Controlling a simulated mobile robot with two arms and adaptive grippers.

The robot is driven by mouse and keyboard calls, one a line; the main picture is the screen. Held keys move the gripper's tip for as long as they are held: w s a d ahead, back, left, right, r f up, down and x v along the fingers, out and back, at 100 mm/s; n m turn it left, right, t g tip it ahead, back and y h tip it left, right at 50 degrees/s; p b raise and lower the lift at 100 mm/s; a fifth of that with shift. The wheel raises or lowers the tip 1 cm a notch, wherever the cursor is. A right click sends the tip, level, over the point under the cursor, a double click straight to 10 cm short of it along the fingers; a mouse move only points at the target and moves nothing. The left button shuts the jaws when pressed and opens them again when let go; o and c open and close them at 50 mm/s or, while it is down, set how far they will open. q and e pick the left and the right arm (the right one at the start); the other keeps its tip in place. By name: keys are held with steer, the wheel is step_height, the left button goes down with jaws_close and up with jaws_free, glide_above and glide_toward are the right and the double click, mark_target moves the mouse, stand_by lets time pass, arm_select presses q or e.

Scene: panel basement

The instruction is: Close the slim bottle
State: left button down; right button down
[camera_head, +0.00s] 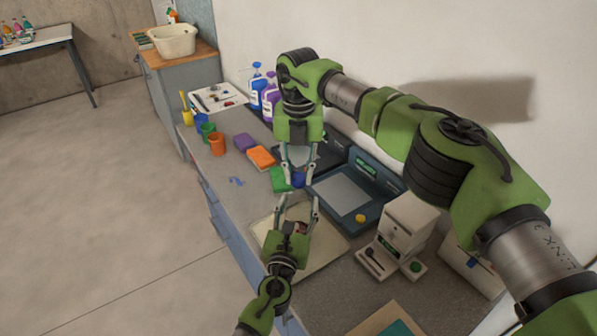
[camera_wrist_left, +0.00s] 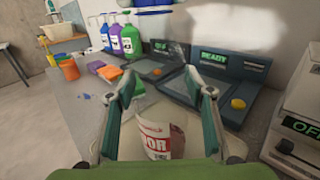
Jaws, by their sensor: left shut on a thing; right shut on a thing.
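The slim bottle, with a white and red label (camera_wrist_left: 160,140), is between the fingers of my left gripper (camera_wrist_left: 168,90) in the left wrist view. In the head view my left gripper (camera_head: 298,201) comes up from the bottom, with little of the bottle (camera_head: 300,228) showing. My right gripper (camera_head: 298,177) reaches down from above and is shut on a small blue piece, apparently the cap (camera_head: 298,179). A blue shape (camera_wrist_left: 153,5) also shows at the top edge of the left wrist view, above the bottle. Whether cap and bottle touch cannot be told.
A pale tray (camera_head: 330,258) lies under my left gripper. A dark device with a grey plate (camera_head: 345,190) stands to the right, with a white machine (camera_head: 405,225) nearer. Sponges (camera_head: 261,157), cups (camera_head: 217,144) and pump bottles (camera_head: 257,88) stand farther back on the counter.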

steer(key=m, duration=1.1)
steer(key=c, duration=1.6)
jaws_free()
steer(key=shift+c, duration=0.2)
step_height(320, 180, up, 12)
arm_select(q)
steer(key=c, duration=0.9)
jaws_free()
